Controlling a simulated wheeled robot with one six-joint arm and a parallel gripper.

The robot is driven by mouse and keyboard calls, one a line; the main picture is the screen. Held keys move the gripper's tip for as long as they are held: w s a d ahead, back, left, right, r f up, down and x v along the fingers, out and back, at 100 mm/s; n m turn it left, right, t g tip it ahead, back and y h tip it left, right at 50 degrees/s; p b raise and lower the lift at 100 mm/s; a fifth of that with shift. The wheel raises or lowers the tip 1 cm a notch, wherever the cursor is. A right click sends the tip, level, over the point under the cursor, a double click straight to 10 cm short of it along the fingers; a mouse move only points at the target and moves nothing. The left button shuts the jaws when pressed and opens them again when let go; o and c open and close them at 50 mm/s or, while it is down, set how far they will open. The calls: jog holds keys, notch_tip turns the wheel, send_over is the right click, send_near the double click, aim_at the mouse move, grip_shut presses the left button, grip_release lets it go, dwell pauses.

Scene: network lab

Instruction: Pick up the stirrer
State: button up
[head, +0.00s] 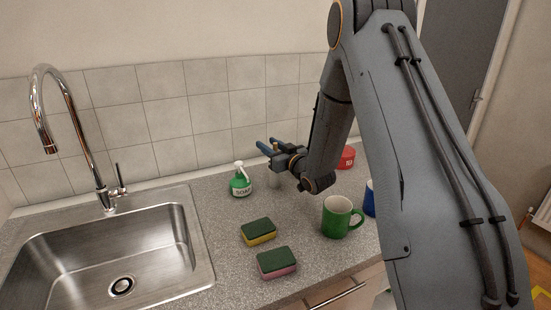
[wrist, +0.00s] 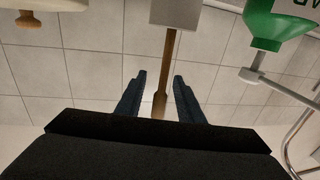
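The stirrer (wrist: 171,60) is a thin brown wooden stick with a wider end. In the wrist view, which shows the scene upside down, it sticks out of a grey holder (wrist: 178,12). My gripper (wrist: 160,76) is open, with one finger on each side of the stick in the picture. I see no contact, and the depth between stick and fingers is hard to judge. In the head view my gripper (head: 266,145) is above the small grey holder (head: 273,181) on the counter. I cannot make out the stirrer there.
A green soap bottle (head: 240,184) stands just left of the holder. Two sponges (head: 258,232) (head: 277,262), a green mug (head: 337,217), a blue mug (head: 370,200) and a red container (head: 347,158) are on the counter. The sink (head: 120,250) is left; the tiled wall is behind.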

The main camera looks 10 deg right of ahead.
grip_shut()
jog(key=shift+r, duration=0.1)
dwell(0.3)
